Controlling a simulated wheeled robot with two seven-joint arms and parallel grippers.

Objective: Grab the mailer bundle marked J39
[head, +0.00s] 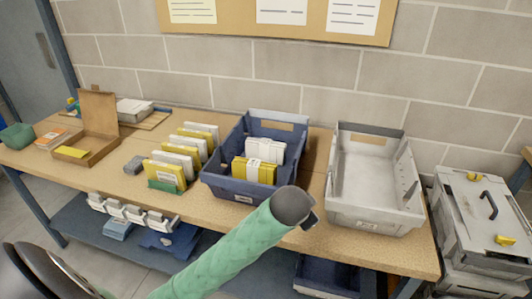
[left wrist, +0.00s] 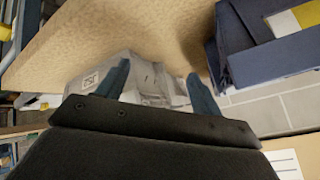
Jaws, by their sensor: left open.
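Mailer bundles, white (head: 265,150) and yellow (head: 262,173), stand in the blue crate (head: 222,188) on the table. More white and yellow bundles stand in a row (head: 180,158) left of it. I cannot read J39 on any of them. My left arm reaches up from the lower left, its dark wrist end in front of the blue crate's right side; the fingers are hidden there. In the left wrist view, which looks upside down, my left gripper (left wrist: 158,86) is open, with nothing held. The blue crate (left wrist: 265,62) is to its right there.
A pale grey tote (head: 370,218) stands on the table right of the blue crate; it also shows beyond the fingers in the left wrist view (left wrist: 150,72). An open cardboard box (head: 98,120) is at the left. Grey cases (head: 480,235) stand right of the table.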

